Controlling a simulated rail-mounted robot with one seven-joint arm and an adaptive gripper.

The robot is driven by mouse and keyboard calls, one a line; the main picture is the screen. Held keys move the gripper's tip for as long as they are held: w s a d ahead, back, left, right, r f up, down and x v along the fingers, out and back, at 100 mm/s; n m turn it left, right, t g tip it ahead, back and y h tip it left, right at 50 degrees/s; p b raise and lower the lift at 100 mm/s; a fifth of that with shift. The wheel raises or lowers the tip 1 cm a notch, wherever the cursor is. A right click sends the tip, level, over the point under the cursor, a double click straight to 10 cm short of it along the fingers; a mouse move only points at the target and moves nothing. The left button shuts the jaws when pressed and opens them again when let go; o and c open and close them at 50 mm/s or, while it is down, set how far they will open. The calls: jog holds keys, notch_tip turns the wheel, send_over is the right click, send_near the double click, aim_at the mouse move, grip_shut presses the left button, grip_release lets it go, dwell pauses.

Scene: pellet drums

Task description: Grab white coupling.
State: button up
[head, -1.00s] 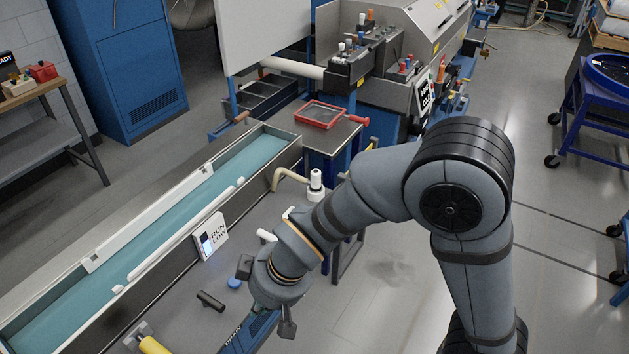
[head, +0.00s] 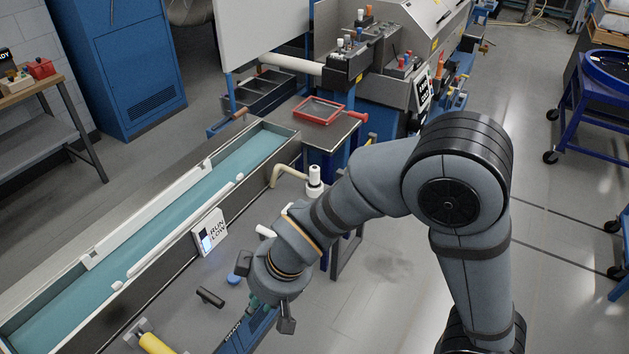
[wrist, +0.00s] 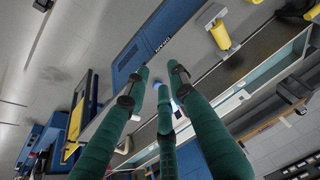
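A white piece (head: 265,231), possibly the coupling, lies on the grey bench just left of my forearm, partly hidden by it. A white capped fitting (head: 314,181) stands upright farther back beside a beige bent hose. I cannot tell for certain which is the coupling. Pale pieces (wrist: 137,112) show behind the fingers in the wrist view, too small to identify.
A black cylinder (head: 210,297), a blue cap (head: 234,278) and a yellow-handled tool (head: 155,344) lie on the bench.

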jog(key=o, duration=0.5)
jog(key=shift+c, duration=0.2)
